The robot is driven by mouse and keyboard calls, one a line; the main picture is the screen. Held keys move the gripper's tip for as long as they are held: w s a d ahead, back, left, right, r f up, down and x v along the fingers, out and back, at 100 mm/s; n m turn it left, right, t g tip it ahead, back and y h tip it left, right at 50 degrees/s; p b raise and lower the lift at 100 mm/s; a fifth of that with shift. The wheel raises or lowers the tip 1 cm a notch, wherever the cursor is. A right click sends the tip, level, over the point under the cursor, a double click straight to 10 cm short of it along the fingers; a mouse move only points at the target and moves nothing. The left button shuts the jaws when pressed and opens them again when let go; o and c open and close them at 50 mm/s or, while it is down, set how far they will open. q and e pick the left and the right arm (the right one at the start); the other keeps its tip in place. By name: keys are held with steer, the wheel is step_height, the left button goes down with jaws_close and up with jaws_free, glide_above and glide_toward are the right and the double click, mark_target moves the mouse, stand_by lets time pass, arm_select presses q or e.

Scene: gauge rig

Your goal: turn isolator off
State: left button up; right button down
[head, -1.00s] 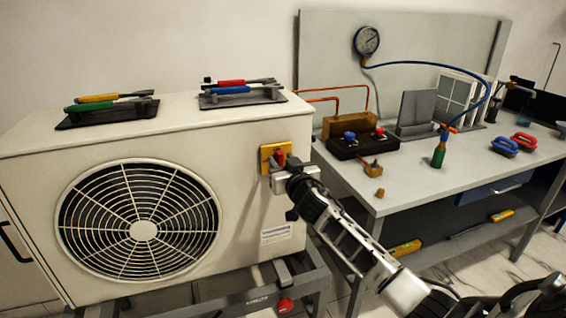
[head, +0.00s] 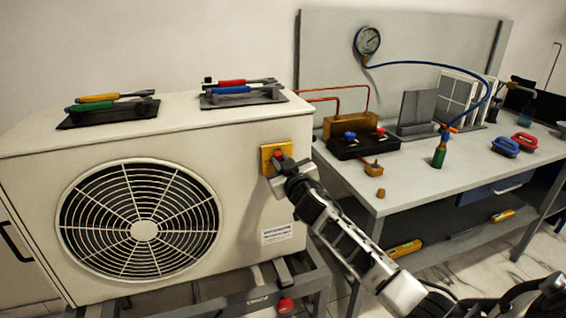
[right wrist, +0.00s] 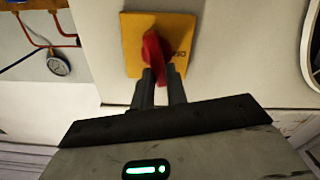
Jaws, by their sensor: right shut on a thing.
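The isolator is a yellow plate with a red handle on the front right of the white outdoor unit (head: 250,215). Its yellow plate (head: 266,152) and red handle (head: 278,154) show in the head view. In the right wrist view the red handle (right wrist: 153,50) stands in front of the yellow plate (right wrist: 180,42) and looks tilted. My right gripper (right wrist: 160,78) is shut on the red handle, with a finger on each side of it. In the head view the right gripper (head: 279,168) partly covers the isolator. My left gripper is not in view.
A fan grille (head: 140,222) fills the unit's left front. Tools on black holders (head: 108,115) lie on its top. A workbench (head: 420,180) with a gauge (head: 367,40), a blue hose and a green bottle (head: 440,153) stands to the right.

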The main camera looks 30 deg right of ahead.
steer(key=shift+w+a+f+n, duration=0.1)
steer(key=shift+a+f+n, duration=0.15)
steer(key=shift+n, duration=2.2)
steer(key=shift+a+f+n, duration=0.2)
steer(key=shift+f+n, duration=0.1)
steer(key=shift+n, duration=2.2)
steer(key=shift+w+a+f+n, duration=0.1)
steer(key=shift+a+f+n, duration=0.15)
steer(key=shift+n, duration=2.2)
steer(key=shift+f, duration=0.1)
steer(key=c, duration=1.4)
jaws_free()
steer(key=shift+s, duration=0.2)
steer(key=v, duration=1.5)
steer(key=shift+s, duration=0.4)
